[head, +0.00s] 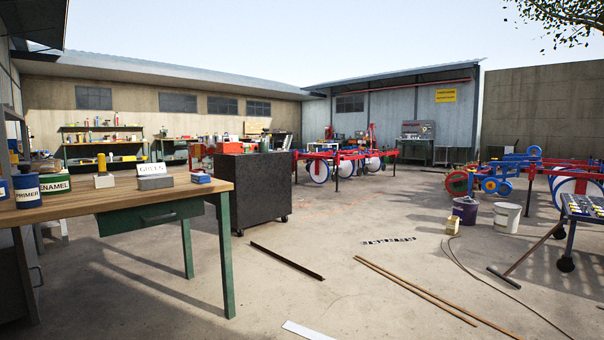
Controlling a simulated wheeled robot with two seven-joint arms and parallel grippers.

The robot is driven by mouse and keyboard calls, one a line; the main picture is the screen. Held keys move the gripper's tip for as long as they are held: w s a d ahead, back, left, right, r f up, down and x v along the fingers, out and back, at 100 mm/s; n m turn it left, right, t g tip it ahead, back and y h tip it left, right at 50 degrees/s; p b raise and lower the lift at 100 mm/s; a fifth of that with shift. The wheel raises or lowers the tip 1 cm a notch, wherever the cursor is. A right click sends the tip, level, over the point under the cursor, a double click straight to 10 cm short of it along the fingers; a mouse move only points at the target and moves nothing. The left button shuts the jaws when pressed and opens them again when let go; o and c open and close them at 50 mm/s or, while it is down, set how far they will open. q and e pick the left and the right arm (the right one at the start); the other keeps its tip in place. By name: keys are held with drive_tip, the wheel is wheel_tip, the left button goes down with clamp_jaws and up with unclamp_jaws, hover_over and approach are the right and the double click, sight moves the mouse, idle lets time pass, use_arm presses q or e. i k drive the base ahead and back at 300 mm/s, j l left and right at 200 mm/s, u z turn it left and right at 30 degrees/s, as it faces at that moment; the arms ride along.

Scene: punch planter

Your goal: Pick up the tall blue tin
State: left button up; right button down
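A dark blue tin (27,197) with a pale label reading "PRIMER" stands upright on the wooden workbench (110,204) at the left of the head view. Another blue tin (3,190) is partly cut off by the left picture edge. A green tin (54,190) with a label reading "ENAMEL" stands just right of the primer tin. Neither of my grippers is in view.
On the bench are a yellow-topped item (103,172), a grey box with a "GRILLS" card (154,178) and a small blue box (201,178). A black cabinet (252,190) stands behind. Metal bars (287,262) and rods (415,290) lie on the concrete floor.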

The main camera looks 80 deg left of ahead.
sight(28, 190)
drive_tip(key=l+u, duration=0.15)
drive_tip(key=u, duration=4.15)
drive_tip(key=k+l, duration=0.05)
drive_tip(key=l, duration=0.05)
